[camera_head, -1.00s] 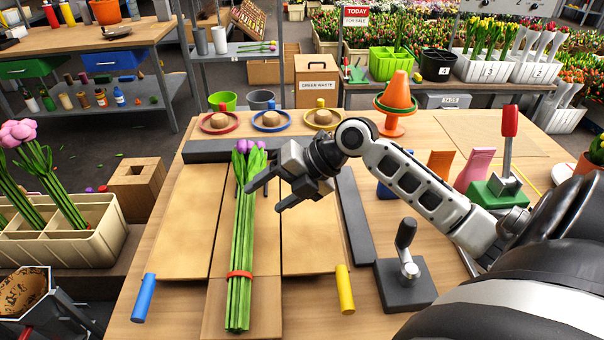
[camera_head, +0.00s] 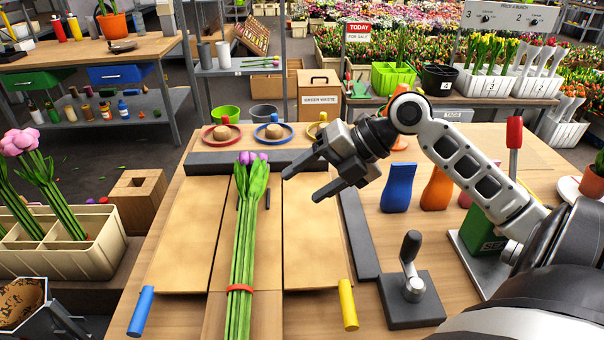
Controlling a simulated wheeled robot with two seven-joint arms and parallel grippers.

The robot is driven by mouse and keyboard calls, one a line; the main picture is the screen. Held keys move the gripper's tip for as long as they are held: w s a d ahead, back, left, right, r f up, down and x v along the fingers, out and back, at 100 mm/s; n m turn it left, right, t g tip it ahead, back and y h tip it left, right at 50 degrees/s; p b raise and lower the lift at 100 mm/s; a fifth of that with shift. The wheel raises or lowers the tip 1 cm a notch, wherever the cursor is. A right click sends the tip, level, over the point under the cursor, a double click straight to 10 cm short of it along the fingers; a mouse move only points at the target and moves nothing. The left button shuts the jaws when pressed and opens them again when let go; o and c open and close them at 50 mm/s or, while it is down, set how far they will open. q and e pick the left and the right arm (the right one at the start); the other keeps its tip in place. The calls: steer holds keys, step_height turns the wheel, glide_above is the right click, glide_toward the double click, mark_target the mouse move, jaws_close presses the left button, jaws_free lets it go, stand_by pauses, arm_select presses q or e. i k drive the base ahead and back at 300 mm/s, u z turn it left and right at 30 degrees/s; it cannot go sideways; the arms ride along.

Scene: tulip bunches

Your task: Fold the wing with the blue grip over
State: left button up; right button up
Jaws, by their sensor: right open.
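The wrapping board's left wing (camera_head: 188,240), with the blue grip (camera_head: 141,311) at its near corner, lies flat left of the tulips. The right wing (camera_head: 312,240), with the yellow grip (camera_head: 348,305), lies flat on the other side. A bunch of purple tulips (camera_head: 243,240) with a red band (camera_head: 239,288) lies along the middle strip, heads away from me. My right gripper (camera_head: 299,184) is open and empty, above the far part of the right wing, its fingers pointing left. It is apart from the blue grip. My left gripper is not in view.
A dark block with a lever (camera_head: 411,280) stands right of the board. Blue (camera_head: 397,187) and orange (camera_head: 436,188) upright pieces and a green block with a red handle (camera_head: 514,132) are farther right. A cream crate of tulips (camera_head: 75,258) stands at left.

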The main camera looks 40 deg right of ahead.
mark_target(182, 262)
steer(key=k, duration=1.5)
